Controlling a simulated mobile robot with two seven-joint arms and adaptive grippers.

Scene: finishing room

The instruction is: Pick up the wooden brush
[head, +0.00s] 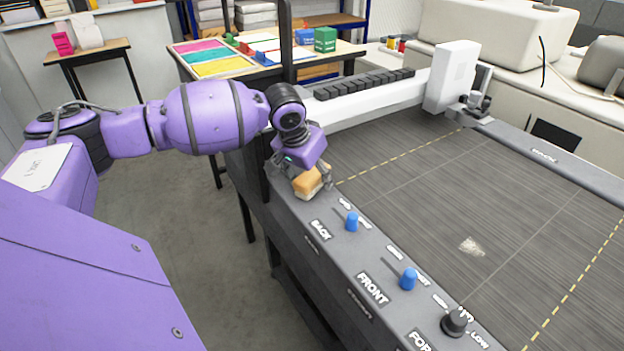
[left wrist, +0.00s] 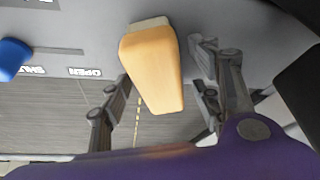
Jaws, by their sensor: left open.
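The wooden brush (head: 308,181) has a light orange-brown wooden body and a pale strip, likely bristles, along one side. It lies on the grey edge panel of the machine, at the left end of the row of controls. In the left wrist view the brush (left wrist: 152,68) is between the two fingers. My left gripper (head: 302,182) is open at the brush, one finger on each side; a gap shows on the right side in the wrist view. The left gripper (left wrist: 157,100) hides part of the brush in the head view. My right gripper is not in view.
Blue knobs (head: 352,221) and (head: 408,278) stand on the panel beside the brush, with a black knob (head: 454,322) nearer. The flat grey bed (head: 450,190) is mostly clear, with a pale dusty patch (head: 471,246). A white gantry (head: 400,95) crosses behind.

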